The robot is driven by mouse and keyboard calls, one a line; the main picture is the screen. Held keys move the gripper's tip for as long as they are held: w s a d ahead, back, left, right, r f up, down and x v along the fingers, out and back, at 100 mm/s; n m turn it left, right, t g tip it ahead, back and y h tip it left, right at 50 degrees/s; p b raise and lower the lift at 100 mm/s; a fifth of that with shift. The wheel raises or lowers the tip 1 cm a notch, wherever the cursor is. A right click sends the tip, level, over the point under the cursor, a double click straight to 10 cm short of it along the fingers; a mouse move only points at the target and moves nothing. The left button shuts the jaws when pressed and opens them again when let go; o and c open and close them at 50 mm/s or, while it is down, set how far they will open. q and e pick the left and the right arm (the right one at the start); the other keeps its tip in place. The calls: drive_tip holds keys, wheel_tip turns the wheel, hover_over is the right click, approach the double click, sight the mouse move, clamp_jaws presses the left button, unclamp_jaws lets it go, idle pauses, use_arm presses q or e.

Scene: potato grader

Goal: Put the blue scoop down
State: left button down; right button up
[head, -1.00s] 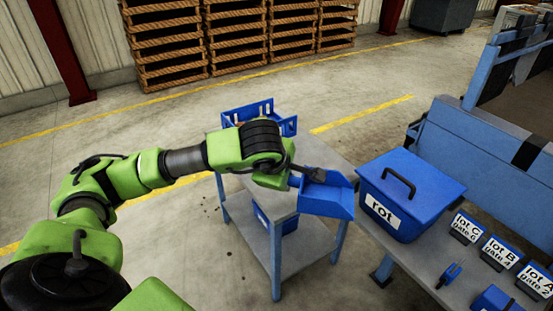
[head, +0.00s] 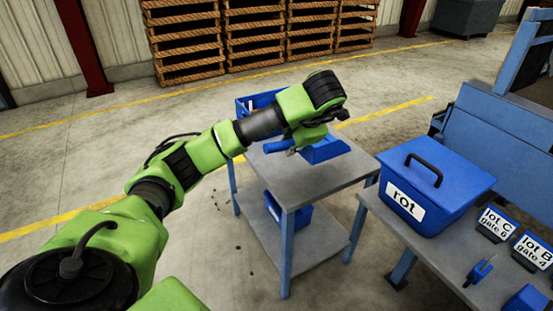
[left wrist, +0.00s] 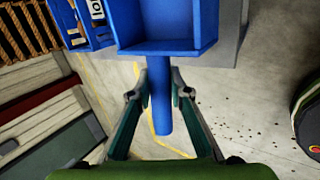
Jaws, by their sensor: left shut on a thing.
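The blue scoop (head: 325,150) is over the back part of the grey cart top (head: 300,182), partly hidden by my left gripper (head: 296,146). I cannot tell whether it touches the cart top. In the left wrist view the scoop's open tray (left wrist: 168,28) is at the top, and its round handle lies between the two fingers of my left gripper (left wrist: 160,94). The left gripper is shut on the handle. The right gripper is not in view.
The cart top's front half is clear.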

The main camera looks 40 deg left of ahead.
use_arm(q)
drive_tip(key=w+a+f+b, duration=0.1)
drive_tip(key=a+f, duration=0.1)
drive_tip(key=w+a+f+b, duration=0.1)
drive_tip(key=w+a+f, duration=0.1)
drive_tip(key=a, duration=0.1)
drive_tip(key=w+a+f+b, duration=0.1)
drive_tip(key=a+f, duration=0.1)
drive_tip(key=f, duration=0.1)
drive_tip(key=shift+w+a, duration=0.4)
drive_tip(key=shift+x, duration=0.85)
wheel_tip(320, 180, down, 3)
drive_tip(key=shift+w+a+f+b, duration=0.15)
drive_tip(key=shift+a+b, duration=0.05)
drive_tip(key=shift+b, duration=0.45)
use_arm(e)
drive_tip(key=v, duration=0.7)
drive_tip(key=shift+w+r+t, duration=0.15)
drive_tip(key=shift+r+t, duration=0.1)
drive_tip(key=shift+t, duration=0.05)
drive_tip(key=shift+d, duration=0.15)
use_arm(q)
drive_tip(key=c, duration=1.9)
unclamp_jaws()
